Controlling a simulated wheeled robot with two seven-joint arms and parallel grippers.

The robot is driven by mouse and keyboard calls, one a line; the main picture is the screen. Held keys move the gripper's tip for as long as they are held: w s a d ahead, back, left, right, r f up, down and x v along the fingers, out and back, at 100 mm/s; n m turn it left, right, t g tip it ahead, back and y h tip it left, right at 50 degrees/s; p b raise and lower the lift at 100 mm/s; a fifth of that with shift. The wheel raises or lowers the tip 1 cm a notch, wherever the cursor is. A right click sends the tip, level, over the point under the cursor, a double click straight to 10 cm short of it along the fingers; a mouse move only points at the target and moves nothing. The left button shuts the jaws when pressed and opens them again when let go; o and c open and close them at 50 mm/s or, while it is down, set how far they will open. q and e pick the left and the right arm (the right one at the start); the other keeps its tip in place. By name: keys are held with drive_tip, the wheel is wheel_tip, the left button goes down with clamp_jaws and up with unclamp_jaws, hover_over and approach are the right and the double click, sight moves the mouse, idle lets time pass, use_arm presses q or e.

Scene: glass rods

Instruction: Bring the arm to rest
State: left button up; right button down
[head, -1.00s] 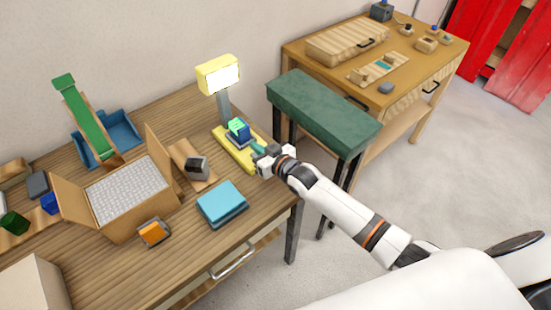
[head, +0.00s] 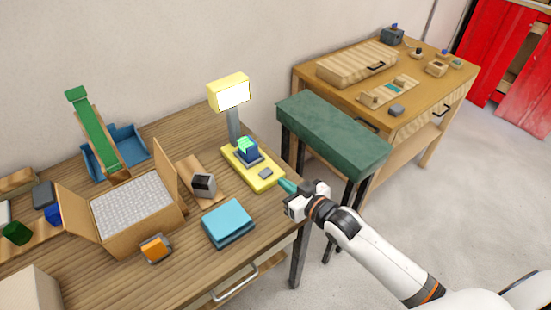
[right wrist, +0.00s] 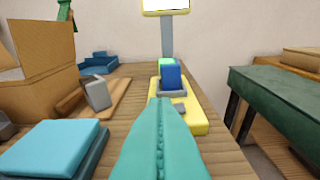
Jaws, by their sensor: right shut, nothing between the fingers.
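My right gripper (head: 289,187) has teal fingers and is at the right edge of the wooden table, just in front of the yellow base of the lamp-like stand. Its fingers are shut together with nothing between them, as the right wrist view (right wrist: 159,105) also shows. A blue and green block (head: 247,149) sits in a grey holder on the yellow base (head: 262,182); it also shows in the right wrist view (right wrist: 171,78). The gripper is apart from the block. My left gripper is in no frame.
A teal box-like pad (head: 228,221) lies left of my gripper. An open cardboard box (head: 150,226) with a white grid-like filling stands further left. A green-topped bench (head: 335,140) stands close on the right, with a wooden desk (head: 440,100) behind. Floor on the right is clear.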

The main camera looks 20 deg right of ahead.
drive_tip(key=shift+s, duration=0.1)
drive_tip(key=s+d+f+g+h, duration=0.15)
drive_tip(key=s+g, duration=0.25)
drive_tip(key=s, duration=0.5)
drive_tip(key=s+f+m+g+h, duration=0.1)
drive_tip(key=s+g+h, duration=0.15)
drive_tip(key=s, duration=0.65)
drive_tip(key=s+d+f+g+h, duration=0.15)
drive_tip(key=s+g, duration=0.25)
drive_tip(key=s, duration=0.5)
wheel_tip(320, 180, down, 27)
drive_tip(key=g+b, duration=0.1)
drive_tip(key=g, duration=0.1)
drive_tip(key=s+d+f, duration=0.2)
drive_tip(key=s+f, duration=1.5)
drive_tip(key=shift+g+b, duration=0.35)
drive_tip(key=shift+b, duration=0.05)
drive_tip(key=shift+d, duration=0.1)
